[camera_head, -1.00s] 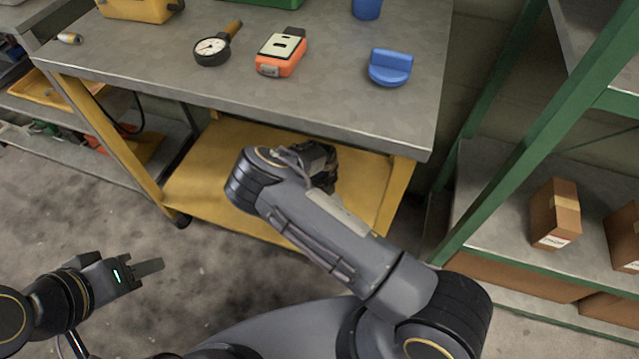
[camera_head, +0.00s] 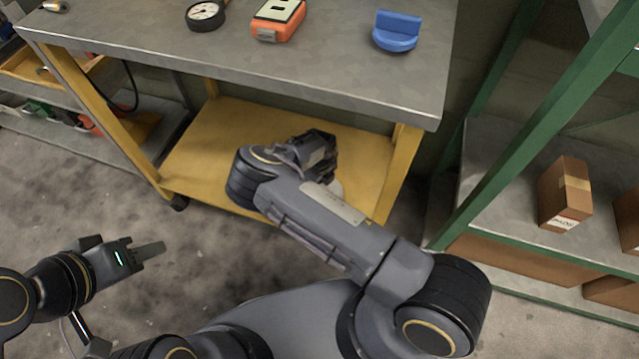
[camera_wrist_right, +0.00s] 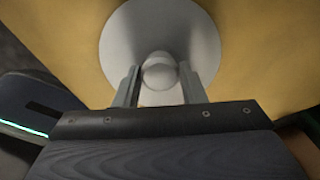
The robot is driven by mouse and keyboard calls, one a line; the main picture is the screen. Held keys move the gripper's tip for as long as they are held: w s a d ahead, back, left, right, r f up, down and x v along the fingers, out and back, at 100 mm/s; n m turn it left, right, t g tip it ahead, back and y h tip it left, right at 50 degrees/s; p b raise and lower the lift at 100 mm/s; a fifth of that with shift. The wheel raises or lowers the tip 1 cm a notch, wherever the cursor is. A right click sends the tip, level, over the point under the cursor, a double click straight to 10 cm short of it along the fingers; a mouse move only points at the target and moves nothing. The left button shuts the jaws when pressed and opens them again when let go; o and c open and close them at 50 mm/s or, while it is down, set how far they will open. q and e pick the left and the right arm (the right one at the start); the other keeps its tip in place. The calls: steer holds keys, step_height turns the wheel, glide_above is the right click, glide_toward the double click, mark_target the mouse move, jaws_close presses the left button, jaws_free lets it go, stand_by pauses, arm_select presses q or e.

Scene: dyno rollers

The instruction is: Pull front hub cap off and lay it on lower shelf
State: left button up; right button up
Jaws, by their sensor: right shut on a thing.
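The hub cap (camera_wrist_right: 160,28) is a pale grey disc with a round knob at its middle, seen in the right wrist view. My right gripper (camera_wrist_right: 160,76) is shut on the knob, one finger on each side. Behind the disc is the yellow lower shelf (camera_head: 205,150) of the bench. In the head view my right arm reaches over this shelf and hides most of the cap; a pale edge shows beside the wrist. I cannot tell whether the cap touches the shelf. My left gripper (camera_head: 150,252) is over the floor at left, away from the bench; its jaw gap is not clear.
The grey bench top (camera_head: 330,80) overhangs the shelf and holds a dial gauge (camera_head: 205,14), an orange device (camera_head: 277,20) and a blue part (camera_head: 397,32). Yellow legs flank the shelf. A green rack (camera_head: 530,130) with cardboard boxes (camera_head: 565,193) stands right. The shelf's left side is clear.

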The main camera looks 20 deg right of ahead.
steer(key=o, duration=1.2)
step_height(320, 180, up, 7)
steer(key=shift+p, duration=1.15)
steer(key=shift+r, duration=0.4)
